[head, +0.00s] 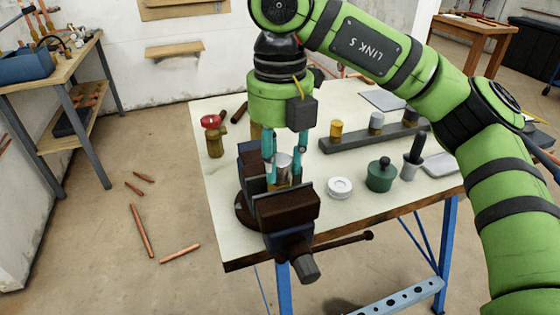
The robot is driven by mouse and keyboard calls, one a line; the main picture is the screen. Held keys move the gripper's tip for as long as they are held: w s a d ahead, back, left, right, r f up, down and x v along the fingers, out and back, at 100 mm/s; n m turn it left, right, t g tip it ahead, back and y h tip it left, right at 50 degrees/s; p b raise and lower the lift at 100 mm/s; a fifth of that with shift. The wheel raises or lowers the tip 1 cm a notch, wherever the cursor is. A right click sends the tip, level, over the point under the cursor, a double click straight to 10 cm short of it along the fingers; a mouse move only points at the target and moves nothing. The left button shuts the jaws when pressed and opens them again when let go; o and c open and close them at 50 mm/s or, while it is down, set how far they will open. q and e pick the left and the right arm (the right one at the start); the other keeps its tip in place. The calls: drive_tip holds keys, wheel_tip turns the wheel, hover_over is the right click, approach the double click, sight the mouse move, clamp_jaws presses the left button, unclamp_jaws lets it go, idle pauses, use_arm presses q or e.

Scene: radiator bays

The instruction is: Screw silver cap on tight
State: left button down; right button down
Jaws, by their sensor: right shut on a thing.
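My right gripper (284,168) points straight down over the vise. Its teal fingers are shut on a silver cap (284,159). The cap sits upright at the top of a brass-coloured fitting (284,178), which stands between the jaws of the dark vise (287,208). Whether the cap's thread is engaged cannot be seen, and the fitting's lower part is hidden by the front jaw. Another silver piece (376,122) stands on the grey rack (350,143). My left gripper is not in view.
A red-handled brass valve (214,140) stands left of the vise. A white ring (340,187), a green pot (380,177) and a dark-handled grey tool (411,160) stand to the right. The vise handle (345,240) sticks out right. Copper pipes (141,230) lie on the floor.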

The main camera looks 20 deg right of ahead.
drive_tip(key=m, duration=0.4)
drive_tip(key=shift+b, duration=0.3)
drive_tip(key=c, duration=1)
unclamp_jaws()
